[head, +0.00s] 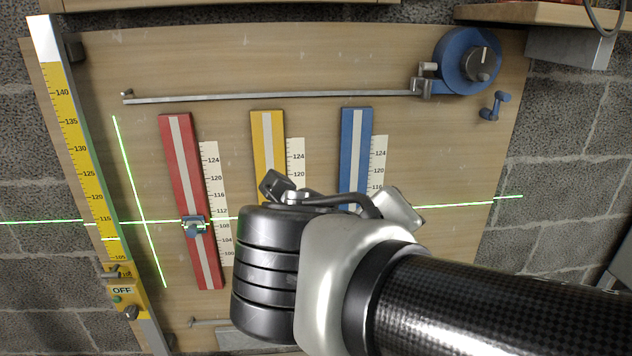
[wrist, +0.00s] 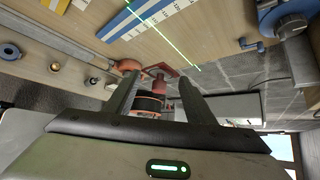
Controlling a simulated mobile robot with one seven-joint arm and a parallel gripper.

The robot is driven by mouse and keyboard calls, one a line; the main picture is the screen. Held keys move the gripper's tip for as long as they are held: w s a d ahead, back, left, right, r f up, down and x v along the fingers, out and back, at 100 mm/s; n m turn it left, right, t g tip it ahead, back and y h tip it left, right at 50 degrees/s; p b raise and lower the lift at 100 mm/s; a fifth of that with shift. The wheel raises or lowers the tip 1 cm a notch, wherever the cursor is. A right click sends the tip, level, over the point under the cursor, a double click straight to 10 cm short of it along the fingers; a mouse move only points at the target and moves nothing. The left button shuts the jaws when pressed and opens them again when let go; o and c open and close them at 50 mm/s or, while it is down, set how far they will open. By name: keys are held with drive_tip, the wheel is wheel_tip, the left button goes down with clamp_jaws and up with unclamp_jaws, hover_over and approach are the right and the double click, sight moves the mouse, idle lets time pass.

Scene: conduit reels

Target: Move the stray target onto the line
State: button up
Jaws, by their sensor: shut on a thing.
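A bright green line (head: 460,203) runs across the board, with a steeper green line crossing it at left. A small blue-grey target (head: 195,226) sits on the red rail (head: 175,150), on the line. The yellow rail (head: 258,128) and blue rail (head: 355,135) have their lower parts hidden by my arm, so any targets there are hidden. In the wrist view, the line also crosses near the blue rail (wrist: 142,14). My gripper (wrist: 160,84) is shut on a reddish, copper-coloured piece (wrist: 159,92) between its fingers. I cannot tell whether this is the stray target.
A yellow upright scale (head: 75,130) with an OFF box stands at left. A blue dial (head: 462,62) and small blue handle (head: 495,105) are at the upper right. A metal rod (head: 270,97) spans the board above the rails. A shelf (head: 540,14) juts out at top right.

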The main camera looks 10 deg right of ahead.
drive_tip(key=s, duration=0.6)
drive_tip(key=shift+s, duration=0.2)
idle(0.9)
